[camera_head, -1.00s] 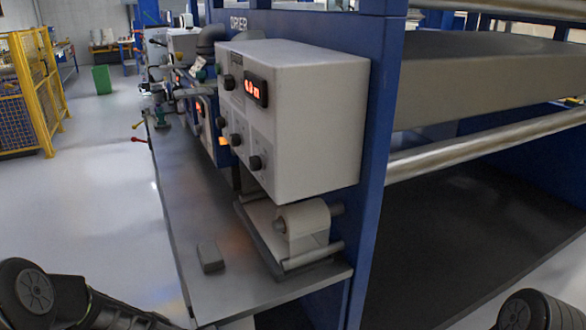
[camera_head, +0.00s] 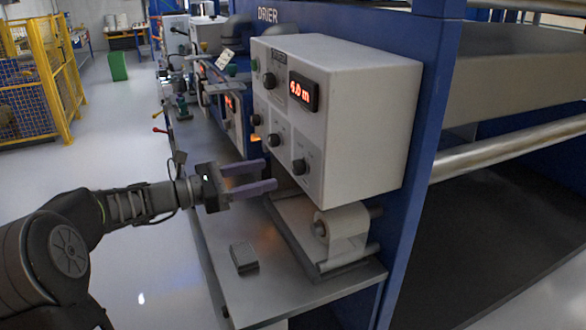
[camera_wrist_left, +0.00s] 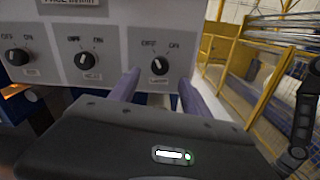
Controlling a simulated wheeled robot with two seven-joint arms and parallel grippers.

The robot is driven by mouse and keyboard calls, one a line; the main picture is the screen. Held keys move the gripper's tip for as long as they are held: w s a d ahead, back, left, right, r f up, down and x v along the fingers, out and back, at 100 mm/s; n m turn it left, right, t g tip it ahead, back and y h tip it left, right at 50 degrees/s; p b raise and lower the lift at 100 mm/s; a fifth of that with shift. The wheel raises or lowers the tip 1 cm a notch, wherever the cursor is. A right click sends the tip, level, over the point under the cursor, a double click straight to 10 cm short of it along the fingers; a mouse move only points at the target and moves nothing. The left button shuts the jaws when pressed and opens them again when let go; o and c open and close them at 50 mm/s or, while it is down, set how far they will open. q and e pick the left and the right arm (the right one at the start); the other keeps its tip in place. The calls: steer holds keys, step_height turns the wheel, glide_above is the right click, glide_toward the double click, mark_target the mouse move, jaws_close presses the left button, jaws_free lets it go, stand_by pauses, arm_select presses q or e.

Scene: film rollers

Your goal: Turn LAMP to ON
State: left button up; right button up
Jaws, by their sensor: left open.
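The LAMP knob (camera_head: 299,166) is a small black dial, the lowest and nearest of the row on the grey control box (camera_head: 350,130). In the left wrist view the LAMP knob (camera_wrist_left: 159,66) sits under small OFF and ON marks, with a label below. Its pointer is too small to read surely. My left gripper (camera_head: 269,174) is open and empty, with its purple fingers aimed at the box, short of the panel. In the wrist view the fingertips lie on either side of and below this knob, apart from it. My right gripper is not in view.
Two similar knobs (camera_wrist_left: 83,60) (camera_wrist_left: 18,57) sit left of the LAMP knob in the wrist view. A red display (camera_head: 302,92) is above. Below the box are a white film roll (camera_head: 345,225) and a small grey block (camera_head: 243,257) on the bench (camera_head: 290,290).

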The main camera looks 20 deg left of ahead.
mark_target(293, 168)
arm_select(q)
steer(key=p+x, duration=0.1)
steer(key=x, duration=0.5)
steer(key=shift+w+d+p, duration=0.2)
steer(key=shift+p, duration=0.2)
steer(key=shift+w+d, duration=0.35)
steer(key=shift+w, duration=0.05)
jaws_close()
